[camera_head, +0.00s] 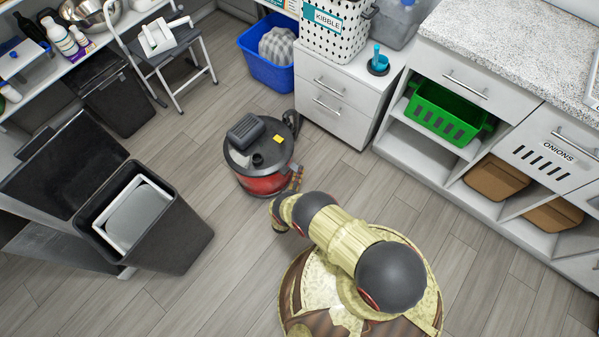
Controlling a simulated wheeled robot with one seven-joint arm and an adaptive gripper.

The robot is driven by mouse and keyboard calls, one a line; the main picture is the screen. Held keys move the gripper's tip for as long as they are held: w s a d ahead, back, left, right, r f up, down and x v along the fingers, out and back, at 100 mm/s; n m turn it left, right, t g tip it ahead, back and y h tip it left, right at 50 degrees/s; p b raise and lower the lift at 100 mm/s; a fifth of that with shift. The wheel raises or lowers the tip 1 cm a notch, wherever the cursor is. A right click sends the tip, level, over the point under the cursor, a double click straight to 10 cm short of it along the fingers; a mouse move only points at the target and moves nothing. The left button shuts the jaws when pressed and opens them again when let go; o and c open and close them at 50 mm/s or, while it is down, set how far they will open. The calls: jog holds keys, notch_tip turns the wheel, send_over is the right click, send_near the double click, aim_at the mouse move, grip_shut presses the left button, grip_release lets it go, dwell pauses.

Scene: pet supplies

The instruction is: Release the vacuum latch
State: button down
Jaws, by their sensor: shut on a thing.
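The vacuum (262,180) stands on the floor near the middle of the head view. It has a red drum, a black top with a grey ribbed box on it and a small yellow patch. My gripper (296,178) is small in the picture, low at the vacuum's right side, at the end of my bent arm. It is shut on the vacuum's latch there. The latch itself is too small and too covered by my gripper to make out. The black top sits on the red drum.
An open dark bin (165,235) stands to the left. A blue tub (267,75) and a white drawer cabinet (335,118) stand behind the vacuum. A grey step stool (175,62) is at the back left. Open shelving with a green basket (440,120) lines the right. Floor around the vacuum is clear.

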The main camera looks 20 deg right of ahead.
jog(key=shift+f, duration=0.15)
jog(key=c, duration=1.9)
grip_release()
jog(key=shift+o, duration=0.5)
jog(key=shift+s+a, duration=0.1)
jog(key=r+v, duration=0.1)
jog(key=v, duration=1)
jog(key=shift+s+a+f, duration=0.15)
jog(key=shift+s+f, duration=0.2)
jog(key=shift+f, duration=0.15)
